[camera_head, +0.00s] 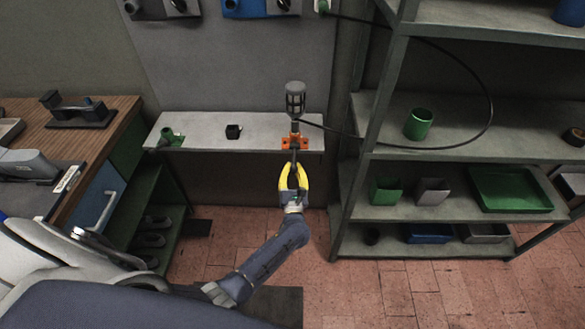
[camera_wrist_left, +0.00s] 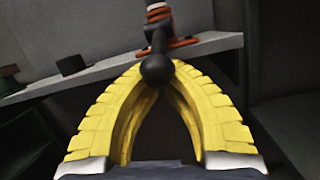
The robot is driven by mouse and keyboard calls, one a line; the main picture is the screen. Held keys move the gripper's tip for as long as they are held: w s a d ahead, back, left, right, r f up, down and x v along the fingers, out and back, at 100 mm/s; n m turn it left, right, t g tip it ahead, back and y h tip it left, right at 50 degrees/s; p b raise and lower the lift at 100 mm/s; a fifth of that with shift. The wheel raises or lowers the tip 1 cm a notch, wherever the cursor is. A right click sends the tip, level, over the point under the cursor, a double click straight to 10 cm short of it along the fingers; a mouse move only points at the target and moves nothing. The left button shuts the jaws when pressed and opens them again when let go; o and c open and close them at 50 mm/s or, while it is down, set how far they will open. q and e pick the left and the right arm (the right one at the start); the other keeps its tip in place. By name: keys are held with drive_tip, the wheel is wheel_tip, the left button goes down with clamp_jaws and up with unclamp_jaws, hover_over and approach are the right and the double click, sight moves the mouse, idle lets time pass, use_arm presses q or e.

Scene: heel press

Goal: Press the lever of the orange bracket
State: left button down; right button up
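The orange bracket (camera_head: 295,142) sits at the front edge of the grey wall shelf, with a grey caged cylinder above it. It also shows in the left wrist view (camera_wrist_left: 183,42). Its dark lever (camera_wrist_left: 158,40) points out toward me and ends in a black ball knob (camera_wrist_left: 157,71). My left gripper (camera_head: 294,166) has yellow fingers that bow and come together at the knob. The knob hides the very tips in the wrist view; I cannot tell whether they touch it. Nothing shows between the fingers below the knob. My right gripper is not in view.
The wall shelf (camera_head: 205,139) also holds a small black block (camera_head: 233,131) and a green fitting (camera_head: 168,137). A black cable loops right from the bracket. A metal rack (camera_head: 375,135) stands close on the right. A wooden-topped bench (camera_head: 100,140) is at left.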

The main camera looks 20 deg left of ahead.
sight(292, 166)
use_arm(q)
drive_tip(key=shift+s+d+r+g+h, duration=0.15)
drive_tip(key=shift+s+r+g+h, duration=0.2)
drive_tip(key=shift+g, duration=0.25)
drive_tip(key=shift+s+r, duration=0.15)
drive_tip(key=shift+r, duration=0.2)
drive_tip(key=shift+s+d+r, duration=0.1)
drive_tip(key=shift+s+r, duration=0.15)
drive_tip(key=shift+r, duration=0.4)
drive_tip(key=shift+s+d+r, duration=0.1)
drive_tip(key=shift+s+r, duration=0.1)
drive_tip(key=shift+r, duration=1.5)
